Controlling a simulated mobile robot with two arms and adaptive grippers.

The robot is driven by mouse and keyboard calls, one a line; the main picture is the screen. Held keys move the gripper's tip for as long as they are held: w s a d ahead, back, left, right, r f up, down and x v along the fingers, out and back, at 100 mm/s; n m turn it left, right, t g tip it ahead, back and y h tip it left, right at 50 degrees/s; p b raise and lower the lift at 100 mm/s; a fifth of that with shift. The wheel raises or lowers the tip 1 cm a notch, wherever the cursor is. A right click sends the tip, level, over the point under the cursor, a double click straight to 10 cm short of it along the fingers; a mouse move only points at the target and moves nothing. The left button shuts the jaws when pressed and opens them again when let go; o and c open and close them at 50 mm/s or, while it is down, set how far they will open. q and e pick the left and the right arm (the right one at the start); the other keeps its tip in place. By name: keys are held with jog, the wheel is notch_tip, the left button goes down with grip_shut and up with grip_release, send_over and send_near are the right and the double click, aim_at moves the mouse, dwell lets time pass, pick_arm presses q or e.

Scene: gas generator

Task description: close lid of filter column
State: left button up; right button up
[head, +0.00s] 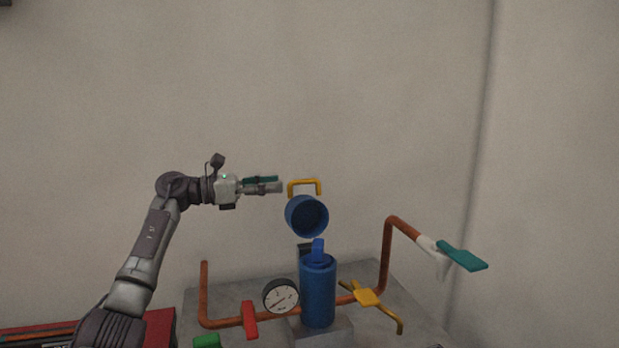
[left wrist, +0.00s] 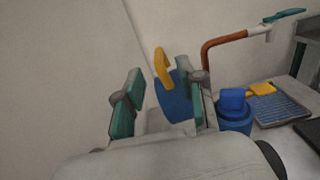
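The blue filter column (head: 318,292) stands upright, with a smaller blue piece (head: 318,249) sticking up from its top. Its round blue lid (head: 306,218) is open, tilted above and behind the column, with its hollow underside facing the head camera. A yellow handle (head: 304,185) is on the lid. My left gripper (head: 278,184) is just left of the handle, apart from it. In the left wrist view its teal fingers (left wrist: 158,88) are spread and empty, with the handle (left wrist: 162,66) and lid (left wrist: 176,100) beyond them and the column (left wrist: 234,118) to the right. My right gripper is not in view.
A round gauge (head: 281,296) is left of the column. Copper pipes (head: 387,262) carry red (head: 249,320), yellow (head: 366,296) and teal (head: 463,257) valve handles. A plain wall is behind. The space above and left of the lid is free apart from my arm.

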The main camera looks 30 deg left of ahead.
aim_at(313, 181)
pick_arm(q)
jog(key=p+x, duration=0.1)
jog(key=x, duration=0.8)
jog(key=shift+w+p, duration=0.15)
jog(key=shift+p, duration=0.25)
jog(key=shift+w+d+f, duration=0.15)
jog(key=shift+w, duration=0.15)
jog(key=shift+c, duration=0.2)
grip_shut()
